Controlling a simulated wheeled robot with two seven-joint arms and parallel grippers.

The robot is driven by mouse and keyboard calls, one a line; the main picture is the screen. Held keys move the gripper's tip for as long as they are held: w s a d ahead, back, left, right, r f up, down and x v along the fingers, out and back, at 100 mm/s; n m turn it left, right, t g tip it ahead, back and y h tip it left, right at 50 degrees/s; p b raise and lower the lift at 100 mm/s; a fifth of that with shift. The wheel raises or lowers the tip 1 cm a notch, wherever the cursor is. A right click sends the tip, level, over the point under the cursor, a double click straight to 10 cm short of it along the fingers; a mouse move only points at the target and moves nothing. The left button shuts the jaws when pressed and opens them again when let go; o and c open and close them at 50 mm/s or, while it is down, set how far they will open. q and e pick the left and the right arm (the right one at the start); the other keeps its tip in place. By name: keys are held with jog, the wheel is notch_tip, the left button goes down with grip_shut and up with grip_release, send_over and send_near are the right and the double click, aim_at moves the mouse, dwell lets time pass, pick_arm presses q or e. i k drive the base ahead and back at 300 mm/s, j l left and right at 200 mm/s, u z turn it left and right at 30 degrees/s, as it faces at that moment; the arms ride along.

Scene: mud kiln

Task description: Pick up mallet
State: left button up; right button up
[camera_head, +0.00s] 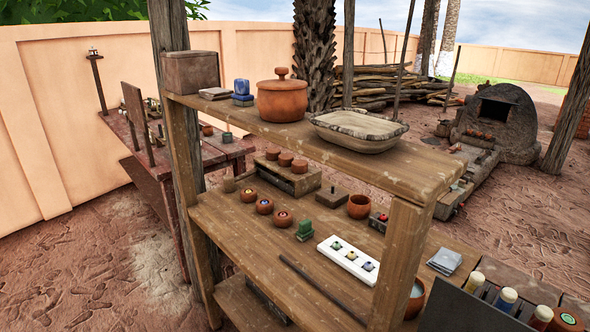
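I cannot make out a mallet for certain. A small dark wooden block with a short upright peg (333,192) stands on the middle shelf, but I cannot tell whether it is a mallet. A long thin dark rod (322,289) lies along the front of the same shelf, with no mallet head visible on it. Neither of my grippers is in view.
The wooden shelf unit (330,145) carries a lidded clay pot (282,96) and a shallow basin (358,128) on top. A white tray (338,262) and several small bowls are below. Colour-topped jars (506,299) stand at bottom right. A domed kiln (497,123) is behind.

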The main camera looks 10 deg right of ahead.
aim_at(229, 179)
jog(key=i+j+z, duration=0.15)
jog(key=z, duration=0.25)
jog(key=i+j+z, duration=0.1)
jog(key=j+z, duration=0.5)
jog(key=z, duration=0.25)
jog(key=j+z, duration=0.2)
jog(key=j, duration=0.85)
jog(key=j+z, duration=0.2)
jog(key=j, duration=0.85)
jog(key=j+z, duration=0.25)
jog(key=j, duration=0.8)
